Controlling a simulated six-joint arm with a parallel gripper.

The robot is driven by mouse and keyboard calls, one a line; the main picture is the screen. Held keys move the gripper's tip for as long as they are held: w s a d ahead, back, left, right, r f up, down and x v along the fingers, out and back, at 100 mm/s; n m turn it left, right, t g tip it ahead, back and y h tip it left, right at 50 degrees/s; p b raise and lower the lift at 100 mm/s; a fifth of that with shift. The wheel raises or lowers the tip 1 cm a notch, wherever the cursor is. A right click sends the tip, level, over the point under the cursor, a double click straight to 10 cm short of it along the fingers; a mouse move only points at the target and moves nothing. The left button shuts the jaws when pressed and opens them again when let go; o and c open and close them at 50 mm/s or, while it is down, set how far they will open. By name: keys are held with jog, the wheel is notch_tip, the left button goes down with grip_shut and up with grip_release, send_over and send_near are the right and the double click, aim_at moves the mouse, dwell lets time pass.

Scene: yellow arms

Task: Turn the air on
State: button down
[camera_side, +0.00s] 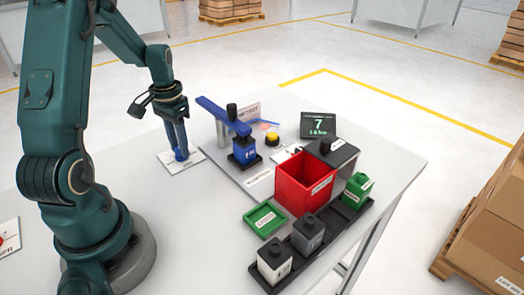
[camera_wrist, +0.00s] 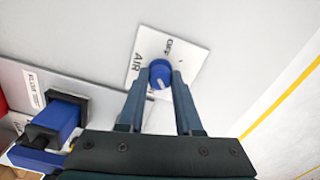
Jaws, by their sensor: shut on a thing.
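A round blue knob (camera_wrist: 160,72) sits on a square white plate (camera_wrist: 149,48) marked AIR and OFF. My gripper (camera_wrist: 160,78) has one finger on each side of the knob and is shut on it. A small pale mark shows on the knob's face; which label it points to I cannot tell. In the side view the plate (camera_side: 167,160) lies on the grey table left of the other gear. My gripper (camera_side: 181,153) points down there with its tips at the knob, which they partly hide. Any ON label is not seen.
Right of the plate stand a blue lever press (camera_side: 243,152), a yellow button (camera_side: 272,139) and a dark display (camera_side: 318,125) reading 7. Farther right are a red bin (camera_side: 302,184), a green tray (camera_side: 265,219) and several small containers on a black rack (camera_side: 335,230).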

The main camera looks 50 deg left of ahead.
jog(key=c, duration=0.6)
grip_release()
jog(key=shift+r, duration=0.15)
jog(key=shift+r, duration=2.45)
